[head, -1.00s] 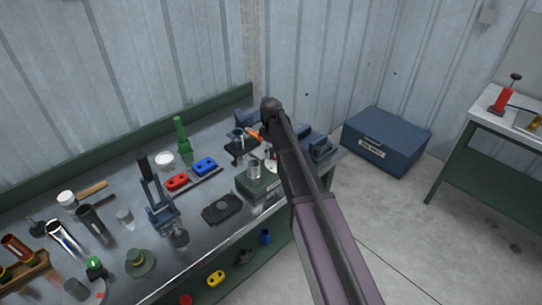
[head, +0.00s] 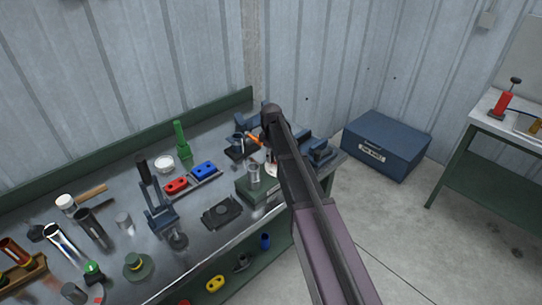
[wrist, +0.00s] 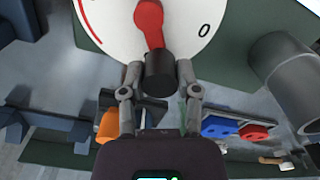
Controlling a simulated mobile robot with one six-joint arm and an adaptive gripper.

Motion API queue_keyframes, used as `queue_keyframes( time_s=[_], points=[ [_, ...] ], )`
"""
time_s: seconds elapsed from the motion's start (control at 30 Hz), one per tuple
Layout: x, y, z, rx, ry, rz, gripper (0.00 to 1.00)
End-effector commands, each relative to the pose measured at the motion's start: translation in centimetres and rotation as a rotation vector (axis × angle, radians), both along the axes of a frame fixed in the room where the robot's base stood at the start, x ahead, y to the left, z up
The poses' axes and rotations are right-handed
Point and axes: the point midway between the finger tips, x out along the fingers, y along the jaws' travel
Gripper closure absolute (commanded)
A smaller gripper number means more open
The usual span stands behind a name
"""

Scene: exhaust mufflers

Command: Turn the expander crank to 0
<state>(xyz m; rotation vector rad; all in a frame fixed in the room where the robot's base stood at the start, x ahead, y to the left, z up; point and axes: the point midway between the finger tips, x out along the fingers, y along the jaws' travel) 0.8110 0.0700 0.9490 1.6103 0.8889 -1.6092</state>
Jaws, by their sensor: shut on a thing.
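In the wrist view a white dial (wrist: 106,27) fills the top, with a black 0 at its right and a red arc at its left. A red crank arm (wrist: 148,20) crosses the dial and ends in a black knob (wrist: 160,74) at the lower edge, left of the 0. My gripper (wrist: 159,78) has one finger on each side of the knob and is shut on it. In the head view my arm hides the gripper and crank; only a sliver of white dial (head: 271,170) shows beside it.
The bench (head: 110,246) is crowded. A blue chest (head: 385,145) stands on the floor at right.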

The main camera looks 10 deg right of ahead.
Motion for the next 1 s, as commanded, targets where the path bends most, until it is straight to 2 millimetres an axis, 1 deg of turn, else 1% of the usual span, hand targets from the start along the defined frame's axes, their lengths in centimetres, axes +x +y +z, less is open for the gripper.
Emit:
queue_keyframes(
  time_s=[0.27, 0.47, 0.67, 1.0],
  points=[
    [0.1, -0.1, 0.0, -0.001, 0.001, -0.040, 1.00],
    [0.5, -0.3, 0.0, 0.000, 0.001, -0.131, 1.00],
    [1.0, -0.6, 0.0, 0.000, 0.001, -0.277, 1.00],
    [1.9, -1.6, 0.0, 0.000, 0.002, -0.594, 1.00]
  ],
)
